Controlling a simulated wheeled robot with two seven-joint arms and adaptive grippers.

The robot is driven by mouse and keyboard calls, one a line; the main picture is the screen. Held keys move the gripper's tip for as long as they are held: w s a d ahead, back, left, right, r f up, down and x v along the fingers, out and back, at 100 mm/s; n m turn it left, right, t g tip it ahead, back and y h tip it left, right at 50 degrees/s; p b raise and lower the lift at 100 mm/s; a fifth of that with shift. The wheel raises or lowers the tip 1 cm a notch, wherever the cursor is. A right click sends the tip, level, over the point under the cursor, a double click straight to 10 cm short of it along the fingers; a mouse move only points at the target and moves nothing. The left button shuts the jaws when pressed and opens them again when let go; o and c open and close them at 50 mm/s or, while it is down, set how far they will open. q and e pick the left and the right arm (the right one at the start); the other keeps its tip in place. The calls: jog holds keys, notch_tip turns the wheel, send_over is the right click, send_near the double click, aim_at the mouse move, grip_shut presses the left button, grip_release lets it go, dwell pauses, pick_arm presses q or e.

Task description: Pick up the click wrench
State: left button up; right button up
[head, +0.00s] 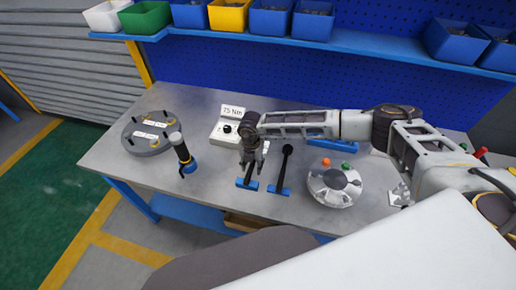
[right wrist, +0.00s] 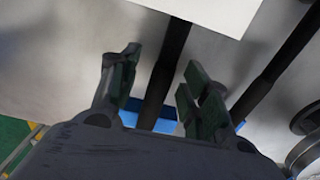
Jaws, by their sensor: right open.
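I cannot tell which is the click wrench. In the right wrist view, my right gripper (right wrist: 158,82) is open, with the left tool's black shaft (right wrist: 167,70) passing between its fingers in the picture. Touching or apart is unclear. The right tool's shaft (right wrist: 278,66) is outside the fingers. My left gripper is not in view.
A white device (head: 222,130) with a "75 Nm" sign stands behind the tools. A silver round flanged part (head: 335,190) is to the right. A dark round plate (head: 147,138) and an upright black-and-blue tool (head: 183,152) are to the left. The bench's front left is clear.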

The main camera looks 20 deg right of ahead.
dwell(0.4)
grip_shut()
jog(key=shift+w, duration=0.1)
jog(key=shift+r, duration=0.75)
jog(key=shift+r+b, duration=0.95)
jog(key=shift+r, duration=3.35)
